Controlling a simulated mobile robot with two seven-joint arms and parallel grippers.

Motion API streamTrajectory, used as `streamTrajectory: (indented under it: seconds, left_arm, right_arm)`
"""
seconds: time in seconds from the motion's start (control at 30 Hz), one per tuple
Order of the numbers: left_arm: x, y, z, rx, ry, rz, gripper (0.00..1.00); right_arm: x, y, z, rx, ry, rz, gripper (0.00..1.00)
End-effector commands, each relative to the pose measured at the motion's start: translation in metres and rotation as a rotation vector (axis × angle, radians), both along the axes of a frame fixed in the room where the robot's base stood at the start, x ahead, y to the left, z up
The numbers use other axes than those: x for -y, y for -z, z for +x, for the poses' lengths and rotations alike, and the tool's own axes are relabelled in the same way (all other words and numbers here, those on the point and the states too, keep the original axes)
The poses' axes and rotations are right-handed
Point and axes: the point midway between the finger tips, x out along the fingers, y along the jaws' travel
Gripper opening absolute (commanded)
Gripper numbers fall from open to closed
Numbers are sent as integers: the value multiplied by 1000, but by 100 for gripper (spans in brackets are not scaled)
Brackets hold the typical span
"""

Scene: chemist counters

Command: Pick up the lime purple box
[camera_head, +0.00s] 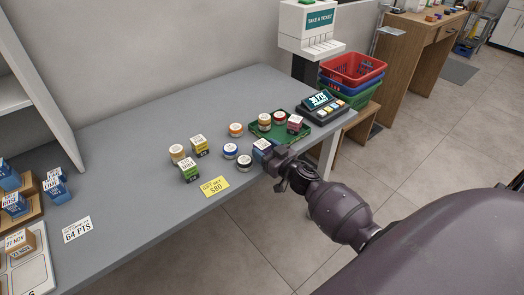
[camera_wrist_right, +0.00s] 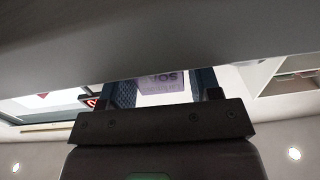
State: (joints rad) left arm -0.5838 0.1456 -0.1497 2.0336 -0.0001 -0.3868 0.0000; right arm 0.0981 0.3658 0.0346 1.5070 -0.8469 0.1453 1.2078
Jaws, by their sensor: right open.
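A green box (camera_head: 189,171) and a yellow box (camera_head: 199,145) stand further left. My left gripper is out of view.
Blue and black-banded jars (camera_head: 230,151) stand close left of the box. A green tray (camera_head: 282,136) with jars and a pink box lies behind it. A yellow price card (camera_head: 215,187) is at the front edge.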

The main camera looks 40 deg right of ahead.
Motion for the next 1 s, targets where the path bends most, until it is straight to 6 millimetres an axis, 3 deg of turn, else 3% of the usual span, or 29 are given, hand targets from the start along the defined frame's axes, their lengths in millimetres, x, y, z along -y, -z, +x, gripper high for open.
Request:
streamTrajectory:
  seconds: [0.13,0.37,0.6,0.73,1.0]
  left_arm:
    - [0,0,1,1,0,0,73]
    - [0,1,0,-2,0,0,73]
    - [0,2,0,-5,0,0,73]
    - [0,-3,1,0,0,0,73]
    - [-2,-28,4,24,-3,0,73]
  right_arm:
    - [0,0,0,0,0,0,54]
    - [0,0,0,0,0,0,20]
    - [0,-2,0,1,0,0,20]
    - [1,-12,0,4,-1,-2,20]
    - [1,-71,0,9,-3,-6,20]
